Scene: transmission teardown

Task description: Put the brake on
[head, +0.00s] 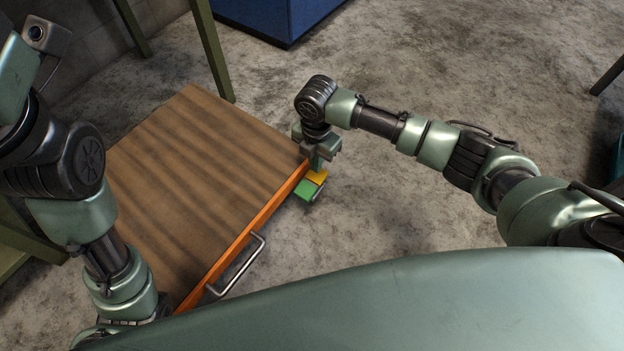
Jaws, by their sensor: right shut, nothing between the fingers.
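A low cart (190,170) with a brown wooden top and an orange edge stands at the left. At its right corner, low by the floor, are a green pedal (306,190) and a yellow pedal (316,176), side by side. My right gripper (319,163) points down just above the yellow pedal and is shut and empty. It hides part of the corner, and I cannot tell whether it touches the pedal. My left arm comes down at the left, and its gripper is out of view.
A metal push handle (240,266) sticks out from the cart's orange edge. A blue cabinet (284,18) and green table legs (212,50) stand behind the cart. The concrete floor (400,60) is clear to the right.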

